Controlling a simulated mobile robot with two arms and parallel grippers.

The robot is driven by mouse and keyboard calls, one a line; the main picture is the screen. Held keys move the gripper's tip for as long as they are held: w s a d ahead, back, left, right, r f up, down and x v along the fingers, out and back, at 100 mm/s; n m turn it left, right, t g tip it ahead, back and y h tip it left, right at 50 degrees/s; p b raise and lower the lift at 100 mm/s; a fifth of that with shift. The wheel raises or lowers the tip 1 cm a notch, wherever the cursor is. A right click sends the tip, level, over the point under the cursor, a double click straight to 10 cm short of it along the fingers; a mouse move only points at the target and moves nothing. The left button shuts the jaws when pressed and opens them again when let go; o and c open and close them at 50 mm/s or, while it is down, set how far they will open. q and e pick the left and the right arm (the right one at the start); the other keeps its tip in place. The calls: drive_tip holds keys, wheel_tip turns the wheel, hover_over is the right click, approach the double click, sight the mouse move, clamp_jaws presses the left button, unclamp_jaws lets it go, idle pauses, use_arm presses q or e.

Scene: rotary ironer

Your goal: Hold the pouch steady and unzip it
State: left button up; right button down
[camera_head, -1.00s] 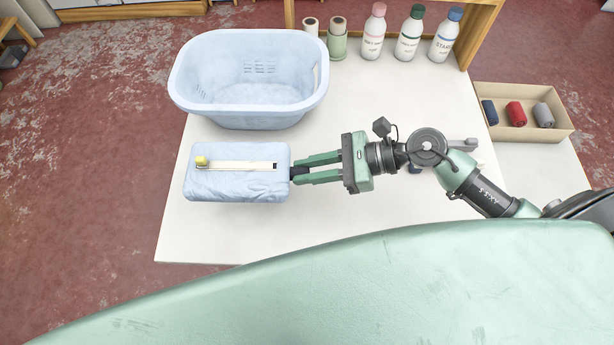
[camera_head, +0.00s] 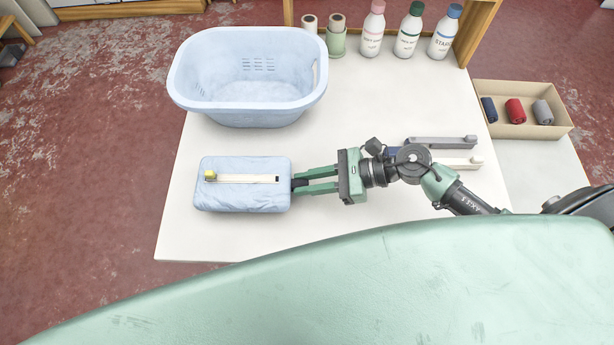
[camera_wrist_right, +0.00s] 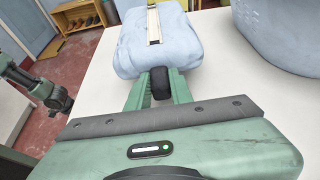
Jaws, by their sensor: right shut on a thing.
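A light blue pouch (camera_head: 240,199) lies flat on the white table, left of my right gripper. A cream zip strip (camera_head: 245,179) runs along its top. A yellow zip pull (camera_head: 210,175) sits at the strip's left end, and a small dark piece is at its right end. My right gripper (camera_head: 299,183) comes from the right and is shut on a dark tab at the pouch's right end. In the right wrist view the black tab (camera_wrist_right: 160,83) is between the fingers, with the pouch (camera_wrist_right: 158,48) beyond.
A light blue basket (camera_head: 248,105) stands just behind the pouch. Several bottles (camera_head: 408,35) line the back. A grey bar (camera_head: 440,142) and a cream bar (camera_head: 458,161) lie behind my right arm. A carton (camera_head: 552,120) holds rolled cloths at right. The table's front left (camera_head: 185,240) is clear.

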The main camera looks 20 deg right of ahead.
drive_tip(key=shift+f, duration=1.45)
drive_tip(key=c, duration=1.5)
unclamp_jaws()
drive_tip(key=shift+o, duration=0.2)
drive_tip(key=shift+r, duration=0.3)
clamp_jaws()
